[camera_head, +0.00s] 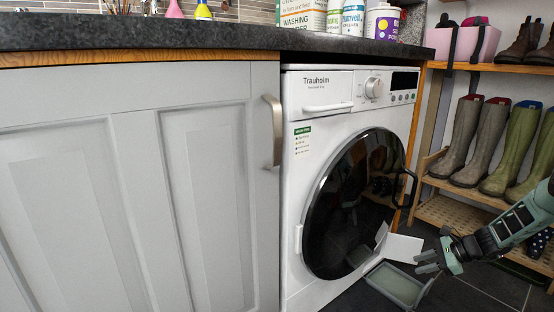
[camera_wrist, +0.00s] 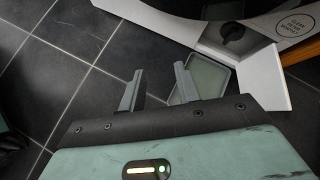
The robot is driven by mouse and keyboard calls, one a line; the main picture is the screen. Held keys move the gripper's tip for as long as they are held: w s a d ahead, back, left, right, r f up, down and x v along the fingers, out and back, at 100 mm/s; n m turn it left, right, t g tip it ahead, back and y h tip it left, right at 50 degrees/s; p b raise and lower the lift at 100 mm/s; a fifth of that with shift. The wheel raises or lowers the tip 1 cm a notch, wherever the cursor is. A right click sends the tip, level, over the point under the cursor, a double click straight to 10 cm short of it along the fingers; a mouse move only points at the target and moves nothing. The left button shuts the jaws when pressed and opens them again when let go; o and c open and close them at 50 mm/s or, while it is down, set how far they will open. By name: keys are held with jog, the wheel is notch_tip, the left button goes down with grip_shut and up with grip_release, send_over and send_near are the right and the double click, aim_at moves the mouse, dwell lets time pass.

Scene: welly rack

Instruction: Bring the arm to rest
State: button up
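My gripper (camera_head: 424,262) is at the lower right of the head view, low in front of the washing machine (camera_head: 335,84). In the wrist view its two fingers (camera_wrist: 158,80) stand apart with only dark floor tiles between them, so it is open and empty. My arm comes in from the right edge of the head view, bent and stretched forward and down. A shallow grey tray (camera_head: 398,284) lies on the floor by the machine, close to my gripper. In the wrist view the tray (camera_wrist: 214,77) is just right of the right finger, partly hidden by it.
A white flap (camera_head: 400,248) stands open at the machine's lower front; a dark round knob (camera_wrist: 232,32) shows in the wrist view. The rack (camera_head: 437,187) with wellies (camera_head: 462,135) stands close to my arm. A grey cabinet (camera_head: 140,190) is left. Floor tiles left of my fingers are clear.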

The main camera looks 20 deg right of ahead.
jog(key=s+a+r+n+g+h, duration=0.2)
jog(key=s+a+r+n+g, duration=0.1)
jog(key=a+r+n, duration=0.6)
jog(key=s+a+r+n+g+h, duration=0.2)
jog(key=a+r+n+g, duration=0.3)
jog(key=a, duration=0.6)
jog(key=s+a+r+n+t+h+p, duration=0.1)
jog(key=s+a+r+n+h+p, duration=0.2)
jog(key=s+a+r+n+p, duration=1.85)
jog(key=s+a+r+m+p, duration=0.1)
jog(key=a+r+p, duration=0.1)
jog(key=r+p, duration=0.7)
jog(key=s+a+r+m+p, duration=0.1)
jog(key=a+r+m+p, duration=0.1)
jog(key=r+p, duration=0.8)
jog(key=s+a+r+m+p, duration=0.1)
jog(key=r+p, duration=0.8)
jog(key=r, duration=1.2)
jog(key=shift+s+a+r, duration=0.3)
jog(key=shift+s+a, duration=0.25)
jog(key=shift+a, duration=0.5)
jog(key=shift+m, duration=0.25)
